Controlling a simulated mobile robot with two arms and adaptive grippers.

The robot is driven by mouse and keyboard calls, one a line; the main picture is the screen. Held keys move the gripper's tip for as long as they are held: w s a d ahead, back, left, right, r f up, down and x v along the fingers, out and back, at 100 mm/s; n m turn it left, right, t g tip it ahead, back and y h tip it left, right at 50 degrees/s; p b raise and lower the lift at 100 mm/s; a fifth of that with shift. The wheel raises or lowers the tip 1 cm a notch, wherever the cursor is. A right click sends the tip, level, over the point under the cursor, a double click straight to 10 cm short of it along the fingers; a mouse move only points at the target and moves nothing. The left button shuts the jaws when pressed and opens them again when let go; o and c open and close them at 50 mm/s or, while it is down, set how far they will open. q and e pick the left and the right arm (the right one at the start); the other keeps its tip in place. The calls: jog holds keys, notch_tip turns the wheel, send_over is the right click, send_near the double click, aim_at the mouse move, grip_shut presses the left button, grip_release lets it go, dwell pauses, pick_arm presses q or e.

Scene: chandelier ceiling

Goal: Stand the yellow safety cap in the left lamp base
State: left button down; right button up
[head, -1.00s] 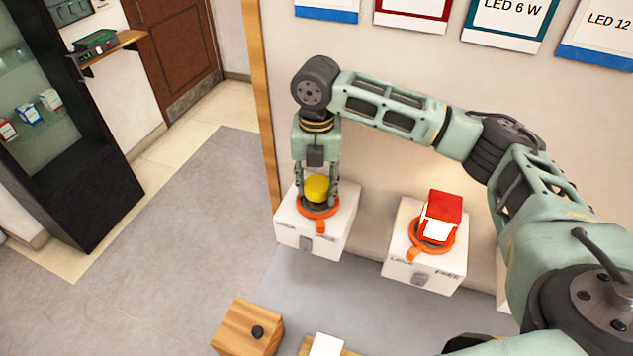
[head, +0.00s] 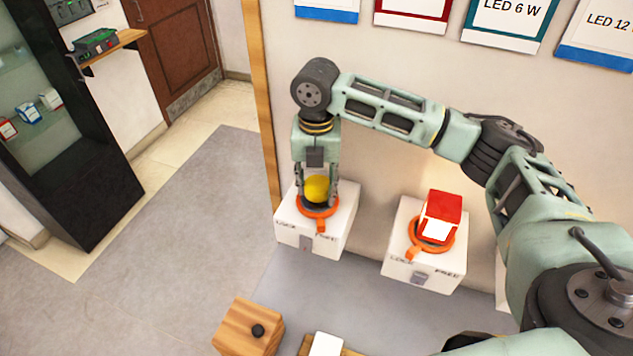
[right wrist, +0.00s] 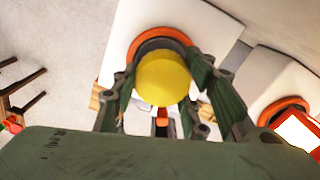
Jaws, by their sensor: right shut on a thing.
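The yellow safety cap (head: 317,188) is between the fingers of my right gripper (head: 317,192), which is shut on it. The cap is upright over the orange ring (head: 319,213) on top of the left lamp base (head: 338,236), a white box on the wall. In the right wrist view the cap (right wrist: 163,79) shows between the fingers with the orange ring around its far side. The cap's lower part is hidden, so I cannot tell how deep it sits. The ring's tab points to the front, between the LOCK and FREE marks. My left gripper is out of view.
A second white base (head: 435,280) to the right holds a red and white block (head: 441,215) in its orange ring. A wooden block with a black knob (head: 240,328) and a white piece (head: 325,345) are below. A dark glass cabinet (head: 75,170) stands at left.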

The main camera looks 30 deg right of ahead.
jog(key=shift+f, duration=0.8)
dwell(0.6)
jog(key=o, duration=1.1)
jog(key=shift+o, duration=0.2)
jog(key=shift+r, duration=0.1)
notch_tip(320, 180, up, 11)
jog(key=shift+r, duration=0.4)
